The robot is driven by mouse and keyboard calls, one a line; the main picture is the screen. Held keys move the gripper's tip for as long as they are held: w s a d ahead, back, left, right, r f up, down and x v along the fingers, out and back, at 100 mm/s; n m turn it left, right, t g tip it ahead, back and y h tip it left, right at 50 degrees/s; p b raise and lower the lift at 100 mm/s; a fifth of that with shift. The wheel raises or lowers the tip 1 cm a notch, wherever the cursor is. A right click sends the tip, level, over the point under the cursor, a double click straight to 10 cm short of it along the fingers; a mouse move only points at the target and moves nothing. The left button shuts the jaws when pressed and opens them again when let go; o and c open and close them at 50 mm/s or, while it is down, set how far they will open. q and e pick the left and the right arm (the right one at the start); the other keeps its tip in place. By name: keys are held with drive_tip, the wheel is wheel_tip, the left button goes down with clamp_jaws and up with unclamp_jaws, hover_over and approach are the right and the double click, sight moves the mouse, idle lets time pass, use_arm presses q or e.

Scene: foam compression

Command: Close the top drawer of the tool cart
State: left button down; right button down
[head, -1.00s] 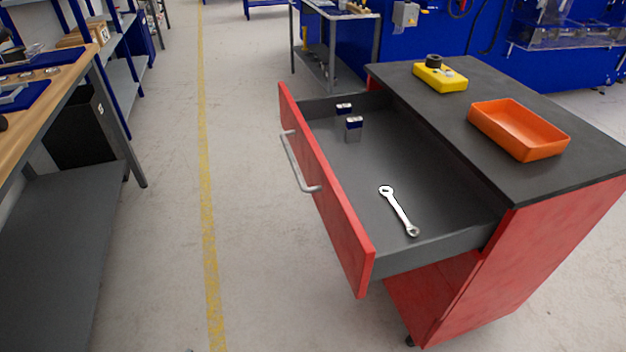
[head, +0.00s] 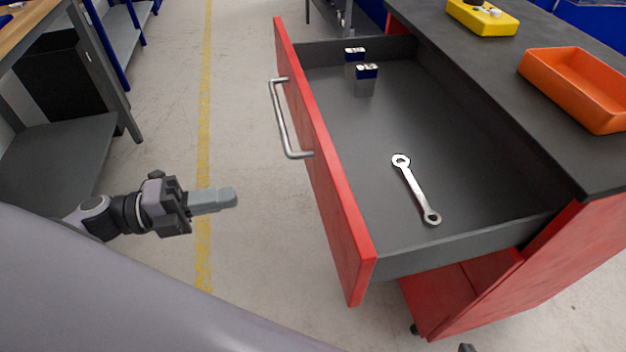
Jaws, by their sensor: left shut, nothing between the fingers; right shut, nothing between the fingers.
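The top drawer (head: 350,150) of the red tool cart (head: 560,255) is pulled well out to the left. Its red front panel (head: 325,165) carries a metal bar handle (head: 282,120). A wrench (head: 417,190) and two small dark-and-silver blocks (head: 366,80) lie inside. My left gripper (head: 228,198) is shut and empty, left of the drawer front and apart from it, with its fingertips pointing right toward the panel. A small dark tip at the bottom edge appears to be my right gripper (head: 467,348), below the cart's near side; the rest of it is out of frame.
A workbench with a grey lower shelf (head: 60,155) stands at the left. Open floor with a yellow line (head: 204,130) lies between bench and drawer.

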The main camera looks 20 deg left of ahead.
sight(319, 182)
use_arm(q)
drive_tip(key=p+x, duration=0.1)
drive_tip(key=x, duration=1.2)
drive_tip(key=shift+w+d, duration=0.1)
drive_tip(key=shift+d, duration=0.05)
use_arm(e)
drive_tip(key=shift+s+r, duration=0.2)
drive_tip(key=shift+s, duration=0.05)
